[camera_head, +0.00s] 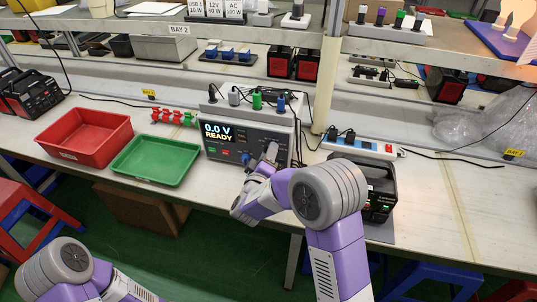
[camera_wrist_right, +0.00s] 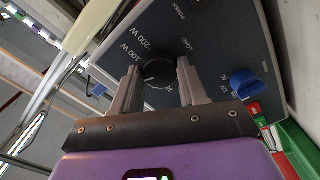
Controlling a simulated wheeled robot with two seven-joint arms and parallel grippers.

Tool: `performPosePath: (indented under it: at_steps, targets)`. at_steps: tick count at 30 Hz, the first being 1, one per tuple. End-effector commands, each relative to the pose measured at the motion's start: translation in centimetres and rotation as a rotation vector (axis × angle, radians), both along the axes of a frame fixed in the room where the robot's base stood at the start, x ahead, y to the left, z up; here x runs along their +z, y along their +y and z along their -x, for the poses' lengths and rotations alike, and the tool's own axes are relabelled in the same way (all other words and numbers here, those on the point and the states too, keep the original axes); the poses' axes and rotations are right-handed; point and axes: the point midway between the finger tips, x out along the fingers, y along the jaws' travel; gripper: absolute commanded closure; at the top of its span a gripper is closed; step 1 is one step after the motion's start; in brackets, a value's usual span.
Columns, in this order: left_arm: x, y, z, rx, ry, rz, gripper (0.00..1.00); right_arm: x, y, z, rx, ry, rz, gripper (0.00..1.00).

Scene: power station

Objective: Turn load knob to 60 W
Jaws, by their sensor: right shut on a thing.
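The tester (camera_head: 235,118) stands on the bench, its display reading "0.0 V READY". My right gripper (camera_head: 268,158) is at the right part of its front panel. In the right wrist view my right gripper (camera_wrist_right: 158,78) is shut on the black load knob (camera_wrist_right: 157,72), one finger on each side. The panel around the knob is marked "LOAD", "100 W" and "200 W"; other marks are partly hidden by the fingers. The knob's exact setting cannot be read. A blue knob (camera_wrist_right: 246,84) sits apart on the same panel. My left gripper is out of view.
A green tray (camera_head: 155,160) and a red bin (camera_head: 84,137) stand left of the tester. A black power unit (camera_head: 378,190) stands close to the right, beside my right arm. Plugs stand on the tester's top, under a shelf (camera_head: 180,30).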

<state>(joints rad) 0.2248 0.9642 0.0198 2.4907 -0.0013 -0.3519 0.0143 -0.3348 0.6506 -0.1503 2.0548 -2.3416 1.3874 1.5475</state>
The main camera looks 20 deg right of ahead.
Motion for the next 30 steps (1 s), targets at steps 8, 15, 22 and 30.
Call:
performPosePath:
  at_steps: [8, 15, 22, 30]
  targets:
    - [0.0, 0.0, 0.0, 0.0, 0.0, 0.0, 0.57, 0.0, 0.0, 0.0, 0.001, -0.005, -0.004, 0.88]
    - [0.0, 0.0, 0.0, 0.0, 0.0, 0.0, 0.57, 0.0, 0.0, 0.0, 0.001, -0.004, -0.003, 0.42]
    - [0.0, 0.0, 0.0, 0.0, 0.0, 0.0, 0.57, 0.0, 0.0, 0.0, 0.0, -0.003, -0.003, 0.32]
    - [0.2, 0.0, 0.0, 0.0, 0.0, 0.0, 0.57, 0.1, 1.0, 1.2, 0.004, -0.001, -0.004, 0.32]
